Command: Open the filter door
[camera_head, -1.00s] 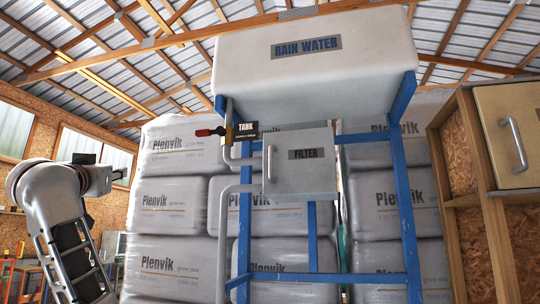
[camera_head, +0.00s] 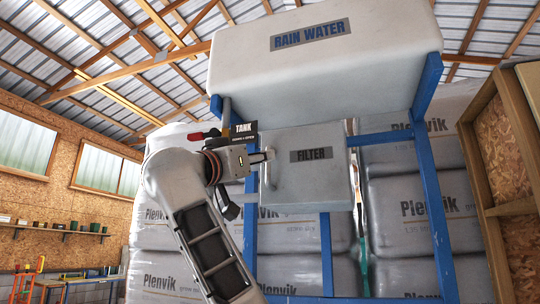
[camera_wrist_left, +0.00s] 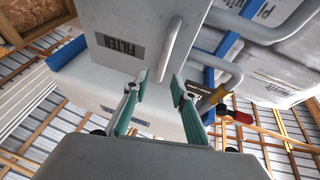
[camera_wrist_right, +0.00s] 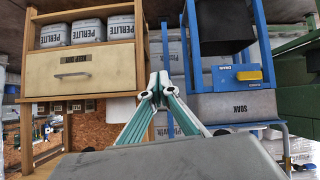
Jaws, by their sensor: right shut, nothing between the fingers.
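The grey filter box (camera_head: 320,185) with a FILTER label hangs under the rain water tank, its front door shut. Its bar handle (camera_head: 267,170) is at the door's left edge. My left gripper (camera_head: 264,157) is at the handle, partly hiding it. In the left wrist view, my left gripper (camera_wrist_left: 160,82) is open, its fingers spread on either side of the handle's near end (camera_wrist_left: 167,55). I cannot tell whether they touch it. My right gripper (camera_wrist_right: 158,84) is shut and empty, seen only in the right wrist view, away from the filter box.
The white rain water tank (camera_head: 320,60) sits above on a blue frame (camera_head: 430,190). A red-handled valve (camera_head: 200,135) and TANK sign are just above my left gripper. Wrapped Plenvik sacks (camera_head: 410,210) stand behind. A wooden cabinet (camera_head: 495,150) stands at the right.

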